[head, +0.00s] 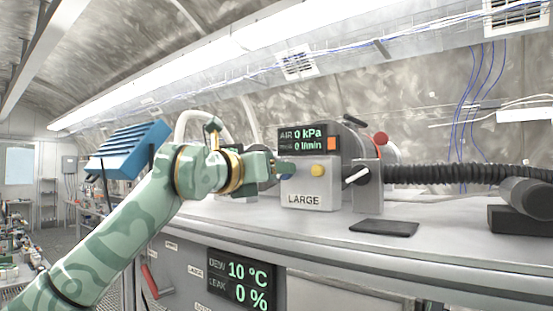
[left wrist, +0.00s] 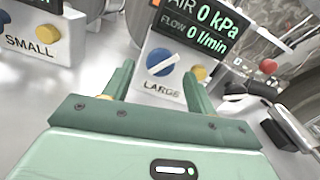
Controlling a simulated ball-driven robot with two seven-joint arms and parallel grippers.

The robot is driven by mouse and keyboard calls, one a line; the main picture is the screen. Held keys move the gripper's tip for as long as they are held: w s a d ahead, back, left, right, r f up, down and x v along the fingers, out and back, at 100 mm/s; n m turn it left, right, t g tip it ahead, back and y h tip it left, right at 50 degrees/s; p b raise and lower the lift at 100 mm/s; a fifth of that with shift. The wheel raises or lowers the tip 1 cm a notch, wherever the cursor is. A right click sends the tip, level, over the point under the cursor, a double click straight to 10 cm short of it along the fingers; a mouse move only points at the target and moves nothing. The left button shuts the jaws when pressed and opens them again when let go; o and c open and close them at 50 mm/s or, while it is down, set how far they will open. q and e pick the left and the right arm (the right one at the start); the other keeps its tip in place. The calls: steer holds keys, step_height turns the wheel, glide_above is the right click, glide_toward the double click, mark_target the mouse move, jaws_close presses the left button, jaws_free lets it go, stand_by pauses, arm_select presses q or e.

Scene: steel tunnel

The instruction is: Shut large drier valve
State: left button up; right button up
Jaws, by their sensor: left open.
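The large drier's panel (head: 311,188) is a pale box marked LARGE on the bench. Its blue round knob (left wrist: 161,63) has a white bar slanting up to the right; the knob is mostly hidden behind my gripper in the head view. A yellow button (head: 317,170) sits to its right and also shows in the left wrist view (left wrist: 199,73). My left gripper (head: 284,168) is open in front of the panel. In the left wrist view its fingers (left wrist: 158,72) lie either side of the knob; contact cannot be told. My right gripper is not in view.
A display (head: 302,139) above reads 0 kPa and 0 l/min. Right of the panel are a white lever (head: 356,175), a black hose (head: 450,174) and a dark pad (head: 384,227). The small drier's panel (left wrist: 28,42) stands left in the left wrist view.

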arm_select(q)
steer(key=shift+x, duration=0.85)
steer(key=shift+w+d+p, duration=0.1)
steer(key=shift+d+p, duration=0.05)
steer(key=shift+p, duration=0.15)
steer(key=shift+c, duration=0.7)
steer(key=c, duration=0.9)
steer(key=shift+o, duration=0.2)
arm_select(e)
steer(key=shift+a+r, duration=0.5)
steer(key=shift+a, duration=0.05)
